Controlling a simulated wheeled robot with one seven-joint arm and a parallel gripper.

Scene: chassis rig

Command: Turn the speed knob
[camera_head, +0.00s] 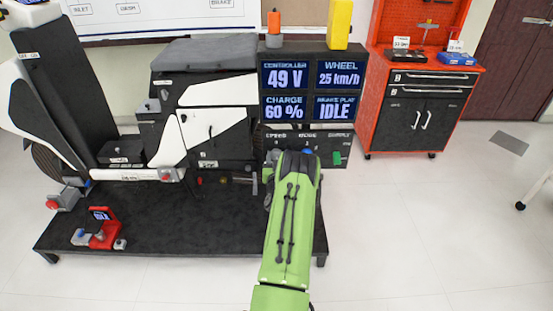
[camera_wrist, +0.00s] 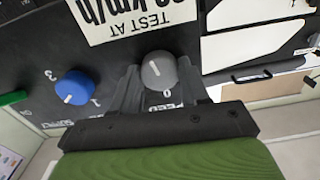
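The grey speed knob (camera_wrist: 158,70) sits on the dark panel in the wrist view, with a white pointer mark on its face. The word SPEED and a 0 are printed beside it, upside down. My gripper (camera_wrist: 159,82) has one dark finger on each side of this knob, very close to it. I cannot tell if the fingers press on it. In the head view my green arm reaches to the panel (camera_head: 338,147) below the displays, and my gripper (camera_head: 275,158) hides the speed knob there.
A blue knob (camera_wrist: 74,87) stands beside the grey one. The display (camera_head: 312,89) reads 49 V, 25 km/h, 60 % and IDLE. A scooter (camera_head: 207,110) stands left on a black platform (camera_head: 180,230). A red tool cabinet (camera_head: 415,105) stands right; the floor before it is clear.

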